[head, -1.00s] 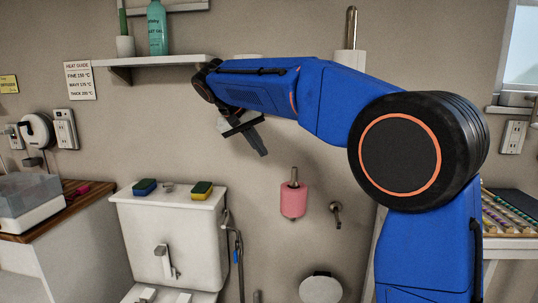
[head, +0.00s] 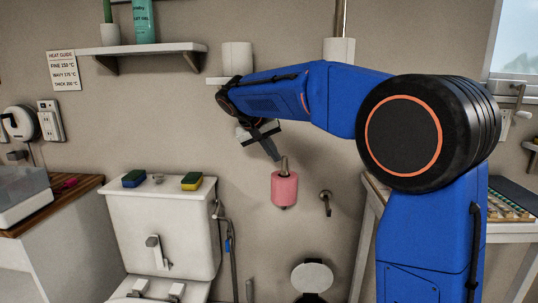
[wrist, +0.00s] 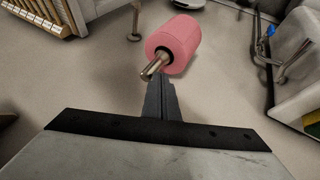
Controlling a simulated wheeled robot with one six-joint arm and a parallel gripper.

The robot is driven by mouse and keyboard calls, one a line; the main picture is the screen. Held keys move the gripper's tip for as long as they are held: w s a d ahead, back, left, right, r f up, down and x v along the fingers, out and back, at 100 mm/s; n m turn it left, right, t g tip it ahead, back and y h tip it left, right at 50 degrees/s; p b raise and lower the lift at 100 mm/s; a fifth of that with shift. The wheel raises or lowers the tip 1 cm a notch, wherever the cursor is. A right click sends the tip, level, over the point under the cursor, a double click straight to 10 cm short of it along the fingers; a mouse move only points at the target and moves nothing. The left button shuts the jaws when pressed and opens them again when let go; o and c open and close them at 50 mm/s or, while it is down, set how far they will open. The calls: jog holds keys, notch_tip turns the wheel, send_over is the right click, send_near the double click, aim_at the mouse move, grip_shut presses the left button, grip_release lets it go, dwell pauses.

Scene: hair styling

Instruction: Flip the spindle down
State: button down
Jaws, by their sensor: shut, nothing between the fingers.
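A pink roll (head: 284,190) sits on an upright metal spindle (head: 284,163) in front of the wall, right of the toilet tank. In the wrist view the roll (wrist: 174,42) lies just beyond the fingertips, with the spindle's end (wrist: 154,68) sticking out of it towards me. My gripper (head: 276,156) is shut and empty, pointing down and to the right, with its tips beside the spindle's top. In the wrist view my gripper (wrist: 160,84) is close to the spindle end; I cannot tell whether they touch.
The white toilet tank (head: 160,225) with two sponges on top stands to the left. A metal wall hook (head: 326,203) is right of the roll. A wall shelf (head: 140,50) is above left. A round white lid (head: 312,277) is below. A table (head: 510,237) stands at the right.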

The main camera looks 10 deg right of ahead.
jog(key=shift+d, duration=0.1)
dwell(0.3)
jog(key=shift+s+d+r+y, duration=0.1)
jog(key=shift+s+d+y, duration=0.2)
jog(key=shift+d, duration=0.35)
jog(key=shift+s+d+r+y, duration=0.15)
jog(key=shift+d+y, duration=0.15)
jog(key=shift+d, duration=0.35)
jog(key=s+d+f+m+t+y, duration=0.1)
jog(key=s+d+f+y, duration=0.15)
jog(key=d, duration=0.35)
jog(key=s+d+f+m+t+y, duration=0.1)
jog(key=d+y, duration=0.2)
jog(key=d, duration=0.2)
jog(key=s+d+f, duration=0.3)
jog(key=d+f, duration=0.5)
jog(key=f, duration=0.4)
jog(key=shift+d+f, duration=0.2)
jog(key=shift+d, duration=0.2)
jog(key=v, duration=1.7)
jog(key=shift+r, duration=0.2)
